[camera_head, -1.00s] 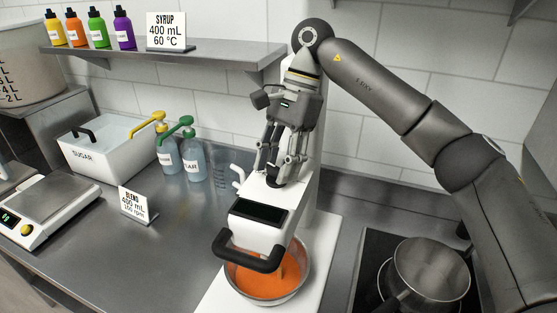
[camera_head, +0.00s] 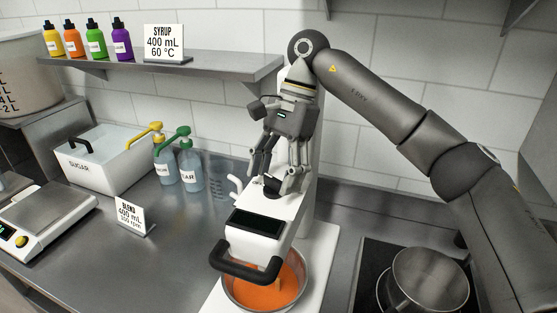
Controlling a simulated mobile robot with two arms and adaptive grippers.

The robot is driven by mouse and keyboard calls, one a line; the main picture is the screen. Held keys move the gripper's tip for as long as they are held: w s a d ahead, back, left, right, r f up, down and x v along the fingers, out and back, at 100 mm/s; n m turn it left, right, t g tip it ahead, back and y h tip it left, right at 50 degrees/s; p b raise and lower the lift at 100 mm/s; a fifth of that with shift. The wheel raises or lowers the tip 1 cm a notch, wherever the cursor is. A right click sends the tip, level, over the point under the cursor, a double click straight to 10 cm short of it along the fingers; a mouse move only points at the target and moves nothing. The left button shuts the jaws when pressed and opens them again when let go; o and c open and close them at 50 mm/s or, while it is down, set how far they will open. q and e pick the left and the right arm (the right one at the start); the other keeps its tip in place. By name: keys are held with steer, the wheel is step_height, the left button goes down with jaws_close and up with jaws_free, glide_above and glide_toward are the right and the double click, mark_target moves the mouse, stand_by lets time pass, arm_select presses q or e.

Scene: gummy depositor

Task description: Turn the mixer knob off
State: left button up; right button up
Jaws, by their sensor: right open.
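The mixer (camera_head: 252,247) is white, with a dark display and a black handle at its front, and stands on a white base. Its head is over a metal bowl (camera_head: 236,291) of orange mix. A black knob (camera_head: 271,185) shows on top of the head, partly hidden by my fingers. My right gripper (camera_head: 273,188) is open and points down at the knob, its fingers on either side of it. I cannot tell whether they touch the knob. My left gripper is not in view.
A steel pot (camera_head: 428,278) sits on the dark hob at right. The sugar bin (camera_head: 100,165), pump bottles (camera_head: 190,170), blend sign (camera_head: 131,215) and scale (camera_head: 40,222) are on the counter at left. A shelf (camera_head: 220,66) with several colour bottles and a syrup sign is behind.

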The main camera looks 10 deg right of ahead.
steer(key=v, duration=1.2)
steer(key=shift+s+a+f, duration=0.1)
